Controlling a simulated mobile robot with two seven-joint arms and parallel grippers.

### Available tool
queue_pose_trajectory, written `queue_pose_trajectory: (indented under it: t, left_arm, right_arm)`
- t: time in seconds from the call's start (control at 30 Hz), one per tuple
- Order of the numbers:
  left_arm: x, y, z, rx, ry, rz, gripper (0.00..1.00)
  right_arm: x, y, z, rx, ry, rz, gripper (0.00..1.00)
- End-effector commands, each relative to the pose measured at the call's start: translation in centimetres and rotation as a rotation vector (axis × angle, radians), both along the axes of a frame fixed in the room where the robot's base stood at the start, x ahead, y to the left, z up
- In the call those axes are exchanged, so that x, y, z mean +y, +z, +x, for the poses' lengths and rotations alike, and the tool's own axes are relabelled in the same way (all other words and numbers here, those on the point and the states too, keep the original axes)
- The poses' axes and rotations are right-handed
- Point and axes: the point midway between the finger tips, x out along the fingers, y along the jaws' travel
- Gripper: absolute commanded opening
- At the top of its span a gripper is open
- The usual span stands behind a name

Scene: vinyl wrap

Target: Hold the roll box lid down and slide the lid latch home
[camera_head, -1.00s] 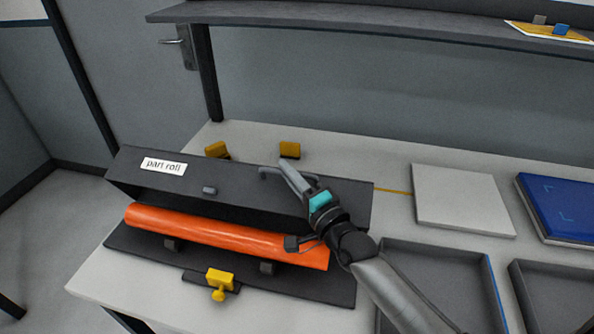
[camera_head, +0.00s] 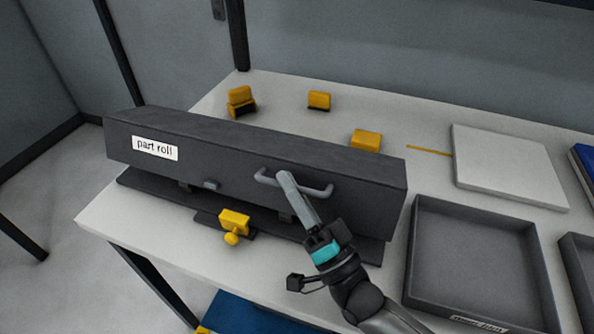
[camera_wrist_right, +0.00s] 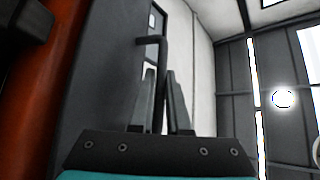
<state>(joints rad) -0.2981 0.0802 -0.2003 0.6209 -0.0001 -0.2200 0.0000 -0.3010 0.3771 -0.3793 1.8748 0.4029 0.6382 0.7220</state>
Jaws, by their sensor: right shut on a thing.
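The roll box lid (camera_head: 240,160) is dark grey, labelled "part roll", and swung down over the front of the box. Roll supports still show under its lower edge, above the base (camera_head: 145,189). The orange roll is hidden in the head view but shows at the left of the right wrist view (camera_wrist_right: 45,95). My right gripper (camera_head: 287,180) is shut on the lid handle (camera_head: 318,191); the bar also shows between its fingers in the wrist view (camera_wrist_right: 162,70). The yellow lid latch (camera_head: 234,221) sits on the base's front edge, apart from the gripper. My left gripper is out of view.
Yellow blocks (camera_head: 319,100) stand behind the box. An empty grey tray (camera_head: 418,240) and a pale slab (camera_head: 510,165) are to the right. The table's front edge is close to the latch; the table to the latch's left is clear.

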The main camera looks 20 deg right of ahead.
Motion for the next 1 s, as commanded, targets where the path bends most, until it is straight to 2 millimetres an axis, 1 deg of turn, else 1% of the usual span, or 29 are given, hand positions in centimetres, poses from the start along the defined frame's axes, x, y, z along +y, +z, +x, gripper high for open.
queue_pose_trajectory:
  t: [0.03,0.23,0.7,0.73,0.9,1.0]
  left_arm:
    - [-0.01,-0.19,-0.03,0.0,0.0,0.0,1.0]
    - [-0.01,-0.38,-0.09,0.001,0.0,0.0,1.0]
    - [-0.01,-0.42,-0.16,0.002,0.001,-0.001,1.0]
    - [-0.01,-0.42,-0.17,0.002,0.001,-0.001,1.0]
    - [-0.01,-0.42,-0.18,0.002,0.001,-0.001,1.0]
    - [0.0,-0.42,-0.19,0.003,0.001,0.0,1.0]
  right_arm:
    - [0.21,-0.39,-0.25,0.001,0.0,0.002,0.0]
    - [0.6,-1.06,-0.73,0.003,0.001,0.001,0.0]
    - [0.68,-1.24,-0.83,0.003,0.001,0.002,0.0]
    - [0.68,-1.24,-0.83,0.004,0.001,0.002,0.16]
    - [0.66,-1.23,-0.82,0.003,0.001,0.002,0.35]
    - [0.65,-1.22,-0.82,0.003,0.001,0.001,0.45]
